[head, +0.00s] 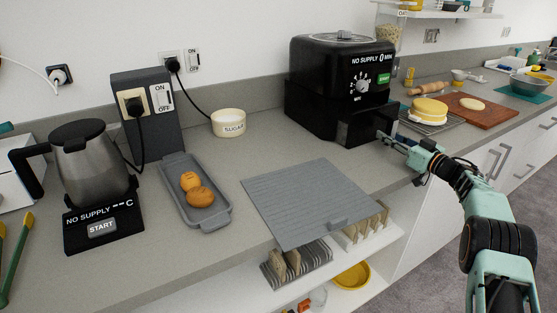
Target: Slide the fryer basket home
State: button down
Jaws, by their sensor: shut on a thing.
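The black air fryer (306,85) stands on the counter against the back wall. Its display reads "NO SUPPLY 0 MIN", and a dial and a green start button are on the front. The black fryer basket (362,124) sticks out from the lower front of the fryer, partly pulled out. My gripper (387,138) comes in from the right and is shut at the basket's front, on what looks like its handle. The fingertips are small here, and the handle itself is mostly hidden. The inside of the basket cannot be made out.
A grey slatted mat (300,195) lies in front of the fryer, over the counter edge. A grey tray (208,218) with brown food, a sugar bowl (228,122) and a kettle (88,165) stand left. A cake (428,110) on a rack is close to the gripper's right.

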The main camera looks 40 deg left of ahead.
jog(key=shift+a+r, duration=0.25)
jog(key=shift+r, duration=0.25)
jog(key=shift+a+r, duration=0.25)
jog(key=shift+r, duration=0.25)
jog(key=c, duration=1.6)
grip_release()
jog(key=shift+f, duration=0.1)
jog(key=shift+s+d+f, duration=0.1)
jog(key=shift+d+f, duration=0.3)
jog(key=shift+d, duration=0.15)
jog(key=shift+s+d+f, duration=0.1)
jog(key=shift+s+d, duration=0.1)
jog(key=shift+d, duration=0.15)
jog(key=v, duration=1.1)
jog(key=shift+w+d+f, duration=0.1)
jog(key=shift+w+f, duration=0.05)
jog(key=shift+f, duration=0.25)
jog(key=shift+r, duration=0.1)
